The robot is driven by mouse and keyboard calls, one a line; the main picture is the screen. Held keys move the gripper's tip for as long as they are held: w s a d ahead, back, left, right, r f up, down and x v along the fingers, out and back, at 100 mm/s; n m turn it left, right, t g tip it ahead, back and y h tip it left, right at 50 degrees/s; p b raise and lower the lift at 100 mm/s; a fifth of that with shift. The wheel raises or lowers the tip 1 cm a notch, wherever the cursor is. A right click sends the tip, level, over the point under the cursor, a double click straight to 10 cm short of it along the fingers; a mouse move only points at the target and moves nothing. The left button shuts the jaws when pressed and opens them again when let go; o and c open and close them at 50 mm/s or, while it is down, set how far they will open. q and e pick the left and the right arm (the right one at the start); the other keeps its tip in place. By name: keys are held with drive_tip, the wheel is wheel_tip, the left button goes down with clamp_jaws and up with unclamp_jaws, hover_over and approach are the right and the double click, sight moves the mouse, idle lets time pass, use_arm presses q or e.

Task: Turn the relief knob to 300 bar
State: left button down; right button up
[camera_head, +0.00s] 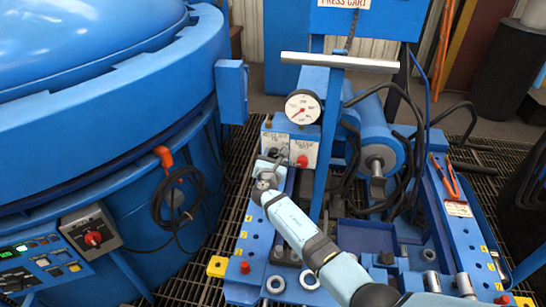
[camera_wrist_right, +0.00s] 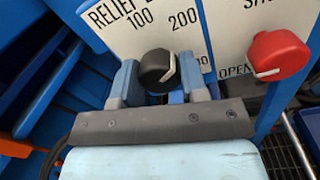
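The black relief knob (camera_wrist_right: 157,70) with a white pointer line sits on the white relief plate (camera_wrist_right: 112,20) in the right wrist view. The plate's 100 and 200 marks show above the knob; a further mark at its right is mostly hidden by a finger. My right gripper (camera_wrist_right: 160,85) has one finger on each side of the knob, very close to it; I cannot tell whether they press on it. In the head view my right gripper (camera_head: 271,165) is at the relief plate (camera_head: 274,141), hiding the knob. My left gripper is not in view.
A red knob (camera_wrist_right: 278,55) on a second white plate marked OPEN stands just right. A round pressure gauge (camera_head: 303,107) is above the plates. A large blue furnace vessel (camera_head: 110,95) fills the left, with hoses and a blue cylinder (camera_head: 378,145) at right.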

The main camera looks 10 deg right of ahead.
drive_tip(key=c, duration=0.4)
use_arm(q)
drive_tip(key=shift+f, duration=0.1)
use_arm(e)
drive_tip(key=shift+o, duration=0.2)
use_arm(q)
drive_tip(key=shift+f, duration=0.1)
use_arm(e)
drive_tip(key=shift+f+m+b, duration=0.15)
drive_tip(key=shift+m+b, duration=0.25)
drive_tip(key=shift+b, duration=0.2)
drive_tip(key=m+b, duration=0.2)
drive_tip(key=shift+f+b, duration=0.15)
drive_tip(key=shift+b, duration=0.15)
drive_tip(key=m+b, duration=0.5)
drive_tip(key=b, duration=0.1)
drive_tip(key=shift+a, duration=0.1)
drive_tip(key=m+b, duration=0.3)
drive_tip(key=m, duration=0.1)
drive_tip(key=shift+r+b, duration=0.2)
drive_tip(key=shift+b, duration=0.1)
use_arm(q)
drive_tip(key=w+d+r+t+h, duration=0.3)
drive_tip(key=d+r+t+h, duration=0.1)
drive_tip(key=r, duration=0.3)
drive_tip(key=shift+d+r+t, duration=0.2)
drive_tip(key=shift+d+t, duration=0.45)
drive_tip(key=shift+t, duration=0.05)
use_arm(e)
drive_tip(key=shift+r, duration=0.1)
